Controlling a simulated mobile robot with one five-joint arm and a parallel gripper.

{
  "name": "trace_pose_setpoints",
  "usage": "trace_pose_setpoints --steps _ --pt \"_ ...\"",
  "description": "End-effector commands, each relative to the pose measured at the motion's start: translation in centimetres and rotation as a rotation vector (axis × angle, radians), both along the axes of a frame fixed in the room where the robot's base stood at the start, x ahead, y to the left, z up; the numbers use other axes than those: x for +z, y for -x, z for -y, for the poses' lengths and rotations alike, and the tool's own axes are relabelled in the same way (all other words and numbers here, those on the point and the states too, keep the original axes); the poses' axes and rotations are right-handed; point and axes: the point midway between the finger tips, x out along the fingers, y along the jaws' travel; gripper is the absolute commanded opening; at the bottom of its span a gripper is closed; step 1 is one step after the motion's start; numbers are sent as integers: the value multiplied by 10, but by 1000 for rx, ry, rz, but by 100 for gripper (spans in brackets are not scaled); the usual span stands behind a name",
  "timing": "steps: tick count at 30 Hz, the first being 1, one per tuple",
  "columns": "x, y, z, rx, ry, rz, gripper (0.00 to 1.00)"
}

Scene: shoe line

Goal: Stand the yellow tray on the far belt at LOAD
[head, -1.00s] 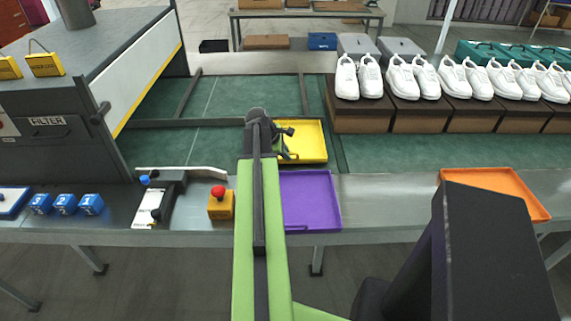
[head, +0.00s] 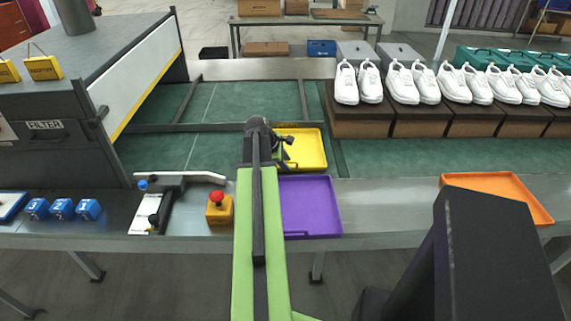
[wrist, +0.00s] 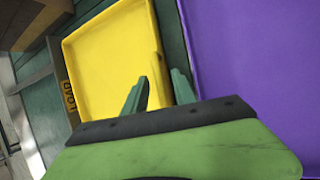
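The yellow tray (head: 315,148) lies flat on the green belt surface, just behind the purple tray; it also shows in the wrist view (wrist: 105,60). A dark rail with the word LOAD (wrist: 68,95) runs along its left side in the wrist view. My gripper (head: 290,152) is at the tray's near part. In the wrist view its two fingers (wrist: 160,90) are apart, one over the tray's inside and one outside its wall, with the wall between them. A gap shows, and I cannot see contact. My arm hides the tray's left part in the head view.
The purple tray (head: 310,205) sits on the steel counter close in front. An orange tray (head: 515,195) is at the right. A red-button box (head: 220,208) stands left of my arm. White shoes on brown boxes (head: 420,118) line the right back. The far belt (head: 235,100) looks clear.

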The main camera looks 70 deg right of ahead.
Motion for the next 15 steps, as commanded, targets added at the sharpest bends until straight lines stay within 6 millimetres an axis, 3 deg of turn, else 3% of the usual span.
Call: trace_pose_setpoints --steps 5,15 --pt "25 -5 -9 2 0 -1 32" --pt "95 -23 -42 2 0 1 32"
